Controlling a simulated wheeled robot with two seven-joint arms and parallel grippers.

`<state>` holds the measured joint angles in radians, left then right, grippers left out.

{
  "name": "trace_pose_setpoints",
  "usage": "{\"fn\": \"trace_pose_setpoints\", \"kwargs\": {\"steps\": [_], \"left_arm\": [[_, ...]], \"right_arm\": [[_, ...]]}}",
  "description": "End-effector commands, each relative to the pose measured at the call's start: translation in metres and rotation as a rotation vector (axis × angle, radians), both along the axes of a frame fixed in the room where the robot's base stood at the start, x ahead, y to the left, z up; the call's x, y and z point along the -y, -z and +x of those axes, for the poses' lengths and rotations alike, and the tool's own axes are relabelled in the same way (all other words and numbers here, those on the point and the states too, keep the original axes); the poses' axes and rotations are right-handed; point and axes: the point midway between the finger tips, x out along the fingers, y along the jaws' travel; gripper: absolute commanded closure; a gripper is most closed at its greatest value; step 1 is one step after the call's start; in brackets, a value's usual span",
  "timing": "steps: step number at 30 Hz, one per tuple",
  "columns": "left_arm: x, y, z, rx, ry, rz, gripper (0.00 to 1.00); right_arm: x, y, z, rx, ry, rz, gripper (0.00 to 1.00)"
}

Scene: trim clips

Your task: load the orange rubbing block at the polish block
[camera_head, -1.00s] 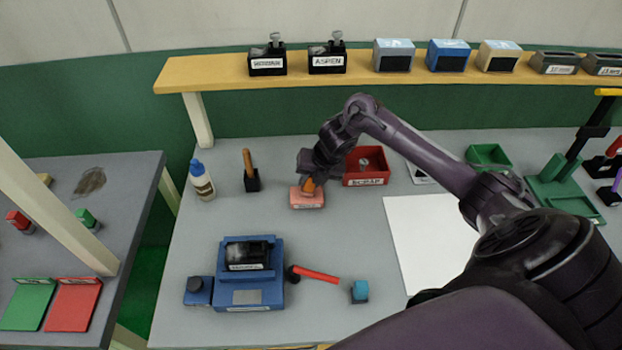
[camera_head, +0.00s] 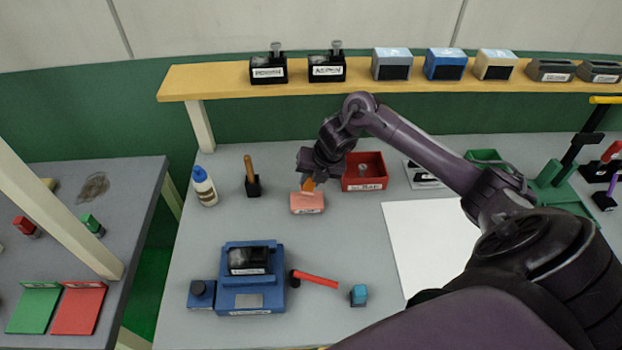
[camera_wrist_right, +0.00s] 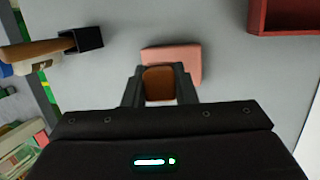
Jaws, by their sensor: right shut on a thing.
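The orange rubbing block (camera_head: 308,185) is between the fingers of my right gripper (camera_head: 307,182). In the right wrist view the fingers (camera_wrist_right: 159,86) are shut on its sides, and it shows orange-brown (camera_wrist_right: 159,82). The pink labelled block, which I take as the polish block (camera_head: 307,205), lies on the table directly below and in front of the gripper. It also shows behind the orange block in the wrist view (camera_wrist_right: 186,60). I cannot tell whether the two blocks touch. My left gripper is not in view.
A red open tray (camera_head: 364,184) stands close to the right of the gripper. A black holder with a wooden handle (camera_head: 252,184) and a glue bottle (camera_head: 204,188) stand left. A blue fixture (camera_head: 250,292), red-handled tool (camera_head: 316,278) and white sheet (camera_head: 428,240) lie nearer.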

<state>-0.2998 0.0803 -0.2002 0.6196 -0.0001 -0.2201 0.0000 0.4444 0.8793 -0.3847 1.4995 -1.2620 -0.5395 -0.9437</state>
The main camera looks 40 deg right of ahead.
Motion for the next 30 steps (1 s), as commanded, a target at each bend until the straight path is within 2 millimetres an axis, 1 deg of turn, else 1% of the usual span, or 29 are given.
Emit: {"fn": "trace_pose_setpoints", "kwargs": {"steps": [1,14,30], "left_arm": [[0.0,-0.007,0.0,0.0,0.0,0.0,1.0],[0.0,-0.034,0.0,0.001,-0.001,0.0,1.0],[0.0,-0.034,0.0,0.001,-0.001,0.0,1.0]], "right_arm": [[0.0,-0.008,0.0,0.001,0.0,-0.001,0.98],[0.0,-0.041,0.0,0.001,0.0,0.001,0.98],[0.0,-0.041,0.0,0.001,0.0,0.001,0.98]]}}
